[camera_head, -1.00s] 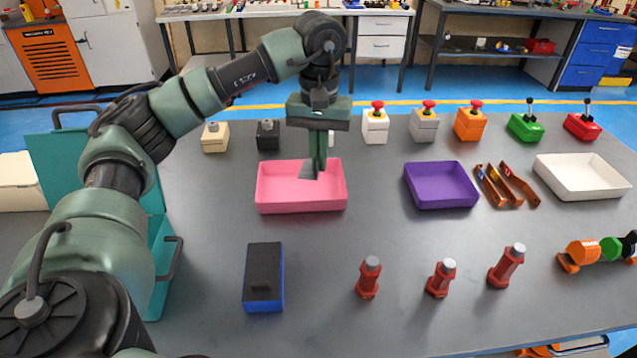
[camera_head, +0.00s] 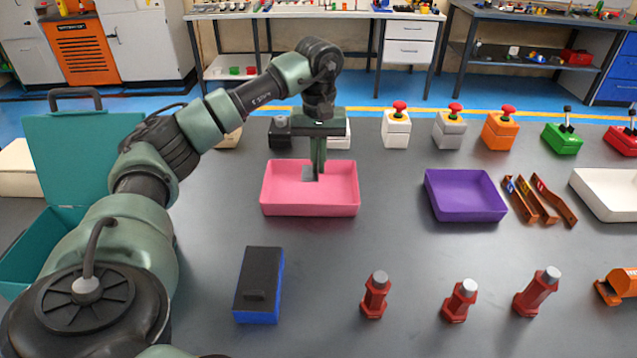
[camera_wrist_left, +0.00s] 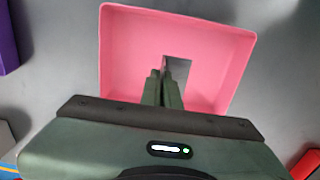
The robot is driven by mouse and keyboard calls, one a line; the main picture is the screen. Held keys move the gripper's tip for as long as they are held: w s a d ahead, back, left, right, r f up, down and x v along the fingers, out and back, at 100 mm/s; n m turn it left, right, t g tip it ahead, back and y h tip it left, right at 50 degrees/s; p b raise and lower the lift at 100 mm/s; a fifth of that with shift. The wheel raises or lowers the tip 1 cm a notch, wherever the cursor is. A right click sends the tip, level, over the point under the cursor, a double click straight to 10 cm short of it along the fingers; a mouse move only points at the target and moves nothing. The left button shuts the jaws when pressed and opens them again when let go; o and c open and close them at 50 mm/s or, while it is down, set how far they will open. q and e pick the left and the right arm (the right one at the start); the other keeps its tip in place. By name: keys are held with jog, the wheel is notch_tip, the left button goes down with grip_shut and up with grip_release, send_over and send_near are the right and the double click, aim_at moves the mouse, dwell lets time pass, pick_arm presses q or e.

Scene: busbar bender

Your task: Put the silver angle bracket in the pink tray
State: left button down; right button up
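The silver angle bracket (camera_head: 308,174) is a small grey plate at the fingertips of my left gripper (camera_head: 318,174). The gripper's fingers are close together on it, and the bracket is within the outline of the pink tray (camera_head: 290,205). In the left wrist view, the bracket (camera_wrist_left: 179,72) sticks out beyond the fingertips of the left gripper (camera_wrist_left: 166,76), over the floor of the pink tray (camera_wrist_left: 128,60). I cannot tell whether the bracket touches the tray floor. The rest of the tray looks empty. My right gripper is not in view.
A purple tray (camera_head: 465,208) stands to the right, with several copper-coloured brackets (camera_head: 538,199) and a white tray (camera_head: 605,205) beyond it. Button boxes (camera_head: 396,130) line the back. A blue-black block (camera_head: 259,285) and red posts (camera_head: 374,295) stand in front.

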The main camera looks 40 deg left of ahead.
aim_at(319, 193)
pick_arm(q)
jog(key=shift+f, duration=2.85)
jog(key=shift+f, duration=0.1)
jog(key=c, duration=1.7)
grip_release()
notch_tip(319, 193, up, 12)
jog(key=shift+r, duration=0.15)
